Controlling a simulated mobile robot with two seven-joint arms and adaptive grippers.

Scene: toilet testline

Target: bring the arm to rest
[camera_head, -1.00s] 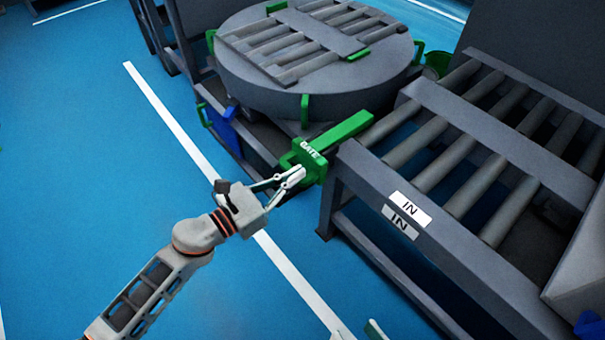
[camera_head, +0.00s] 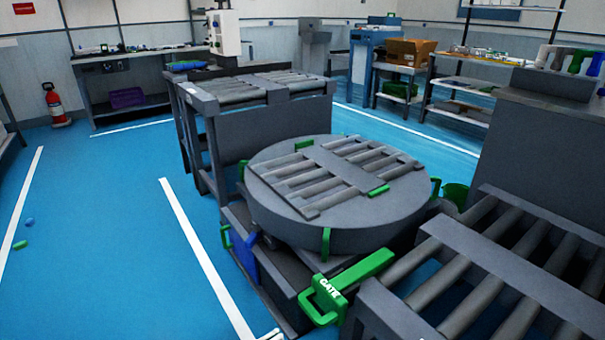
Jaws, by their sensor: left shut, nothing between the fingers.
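Only the tip of my left gripper (camera_head: 272,334) shows, at the bottom edge of the head view, as a small pale piece. It is shut and empty. It is below and left of the green GATE handle (camera_head: 325,300), apart from it. The rest of my left arm is below the picture. My right gripper is not in view.
A round grey turntable with rollers (camera_head: 330,180) stands in the middle, with a roller conveyor (camera_head: 480,260) at right and another (camera_head: 260,90) behind. A fire extinguisher (camera_head: 55,105) stands at the far left.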

